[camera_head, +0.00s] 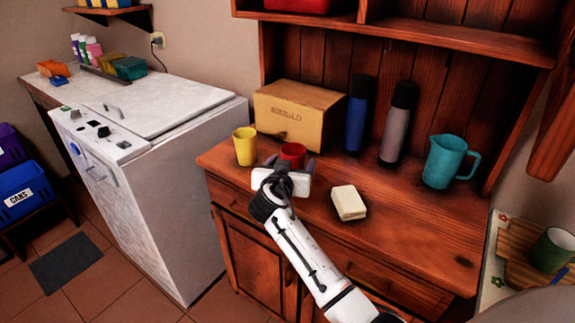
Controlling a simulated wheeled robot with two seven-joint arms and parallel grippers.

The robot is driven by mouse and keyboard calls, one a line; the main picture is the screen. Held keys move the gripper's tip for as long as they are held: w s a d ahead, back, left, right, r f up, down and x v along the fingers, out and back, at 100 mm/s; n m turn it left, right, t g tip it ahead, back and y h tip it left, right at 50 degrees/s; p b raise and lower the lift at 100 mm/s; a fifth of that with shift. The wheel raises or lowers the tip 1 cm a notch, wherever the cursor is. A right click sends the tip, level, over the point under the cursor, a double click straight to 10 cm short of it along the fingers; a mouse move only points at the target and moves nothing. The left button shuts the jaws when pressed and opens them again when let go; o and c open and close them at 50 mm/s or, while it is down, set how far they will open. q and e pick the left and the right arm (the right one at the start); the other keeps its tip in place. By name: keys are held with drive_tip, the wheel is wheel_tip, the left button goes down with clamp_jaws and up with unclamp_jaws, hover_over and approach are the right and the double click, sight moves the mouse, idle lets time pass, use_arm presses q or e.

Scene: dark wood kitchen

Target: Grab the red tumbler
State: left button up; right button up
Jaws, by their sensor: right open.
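The red tumbler (293,153) stands upright on the wooden cabinet top (400,220), between the yellow cup and the butter-coloured block. My right gripper (291,164) is just in front of it, with its dark fingers spread apart at the tumbler's near side. The gripper hides the lower part of the tumbler, so I cannot tell whether the fingers touch it. My left gripper is not in view.
A yellow cup (245,147) stands close on the left. A wooden box (298,118) is behind. A blue bottle (357,118), a grey bottle (396,128) and a teal jug (443,163) stand right of it. A pale block (348,202) lies in front.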

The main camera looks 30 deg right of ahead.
drive_tip(key=shift+x, duration=0.85)
drive_tip(key=shift+s+a+r, duration=0.1)
drive_tip(key=shift+s, duration=0.05)
drive_tip(key=shift+c, duration=0.4)
drive_tip(key=c, duration=1)
